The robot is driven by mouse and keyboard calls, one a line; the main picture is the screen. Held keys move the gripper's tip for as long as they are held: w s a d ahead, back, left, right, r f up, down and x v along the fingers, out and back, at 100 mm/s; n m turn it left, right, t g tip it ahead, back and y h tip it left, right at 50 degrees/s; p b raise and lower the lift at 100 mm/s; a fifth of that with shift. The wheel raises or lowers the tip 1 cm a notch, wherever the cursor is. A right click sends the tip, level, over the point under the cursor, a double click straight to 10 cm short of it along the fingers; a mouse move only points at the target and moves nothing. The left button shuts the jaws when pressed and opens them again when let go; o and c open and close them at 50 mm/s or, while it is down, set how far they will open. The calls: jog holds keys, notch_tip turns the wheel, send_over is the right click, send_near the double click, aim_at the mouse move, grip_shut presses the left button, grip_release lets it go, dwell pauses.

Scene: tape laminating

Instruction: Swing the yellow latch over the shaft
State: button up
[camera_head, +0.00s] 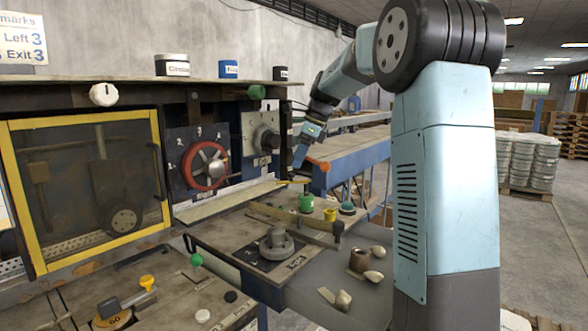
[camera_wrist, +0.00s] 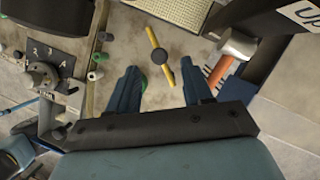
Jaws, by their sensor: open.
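The yellow latch (camera_wrist: 155,43) is a thin yellow bar with a dark round piece (camera_wrist: 163,59) at its middle. In the wrist view it lies slightly tilted just beyond and between my fingertips, apart from both. In the head view a small yellow bar (camera_head: 293,181) shows below my gripper (camera_head: 299,155), at the far end of the bench. My gripper is open and empty; its two blue fingers (camera_wrist: 161,76) point toward the latch in the wrist view. I cannot tell for certain which part is the shaft; the dark round piece may be its end.
A hammer (camera_wrist: 226,70) with an orange handle lies right of the right finger in the wrist view. A numbered dial (camera_wrist: 43,76) is at left. A yellow-framed window (camera_head: 90,185), red-ringed dial (camera_head: 205,166) and green-topped item (camera_head: 306,203) show in the head view.

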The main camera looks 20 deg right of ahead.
jog(key=shift+x, duration=1.85)
jog(key=shift+c, duration=0.2)
grip_shut()
jog(key=shift+a, duration=0.15)
jog(key=shift+s, duration=0.1)
